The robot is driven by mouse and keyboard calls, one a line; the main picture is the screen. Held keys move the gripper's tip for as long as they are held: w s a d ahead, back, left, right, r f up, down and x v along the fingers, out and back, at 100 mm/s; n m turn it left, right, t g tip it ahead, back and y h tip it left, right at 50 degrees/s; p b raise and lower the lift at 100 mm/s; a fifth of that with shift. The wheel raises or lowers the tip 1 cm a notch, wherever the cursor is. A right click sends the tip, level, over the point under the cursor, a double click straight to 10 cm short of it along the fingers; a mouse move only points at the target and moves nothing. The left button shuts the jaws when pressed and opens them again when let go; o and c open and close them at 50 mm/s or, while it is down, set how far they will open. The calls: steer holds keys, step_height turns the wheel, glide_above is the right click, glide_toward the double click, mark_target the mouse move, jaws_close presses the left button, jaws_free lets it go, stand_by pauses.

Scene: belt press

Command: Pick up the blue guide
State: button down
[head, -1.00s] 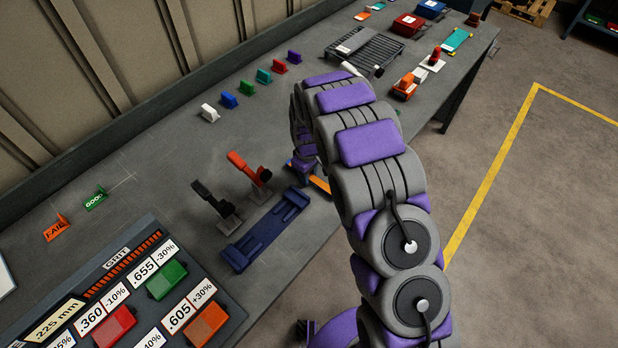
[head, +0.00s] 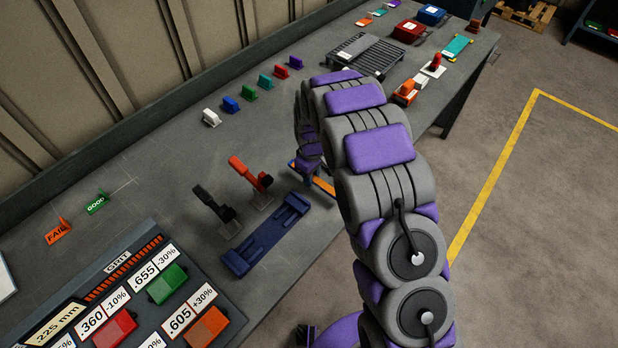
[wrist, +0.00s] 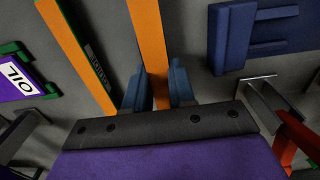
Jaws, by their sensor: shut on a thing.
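A small blue upright piece (head: 230,104) stands on the bench in the head view, in a row between a white piece (head: 211,117) and a green piece (head: 249,93). A larger dark blue channel-shaped piece (head: 265,237) lies on the bench nearer me; it also shows at the top right of the wrist view (wrist: 225,40). My gripper (wrist: 157,90) has blue-grey fingers, closed on either side of an orange bar (wrist: 147,35). In the head view my arm mostly hides the gripper. Exact finger contact is partly hidden by the gripper body.
A black lever (head: 208,200) and an orange-red lever (head: 245,174) stand beside the dark blue piece. A second orange bar (wrist: 78,50) lies left of my fingers. A button panel (head: 120,262) is at front left. Bare bench lies between the levers and the coloured row.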

steer(key=shift+s+d+r, duration=0.25)
steer(key=shift+s+r, duration=0.1)
steer(key=shift+s, duration=0.3)
steer(key=shift+s+d+r, duration=0.25)
steer(key=shift+s+r, duration=0.1)
steer(key=shift+s, duration=0.25)
steer(key=s, duration=0.2)
steer(key=s+a, duration=0.1)
steer(key=s, duration=0.1)
steer(key=s+a+p, duration=0.1)
steer(key=s, duration=0.2)
steer(key=shift+a+r, duration=0.2)
steer(key=shift+r, duration=0.05)
steer(key=s, duration=0.6)
steer(key=shift+d+r+p, duration=0.35)
steer(key=shift+p, duration=0.05)
steer(key=shift+s+a, duration=0.15)
steer(key=shift+a, duration=0.05)
steer(key=shift+a+f, duration=0.1)
steer(key=shift+a, duration=0.2)
steer(key=shift+d, duration=0.4)
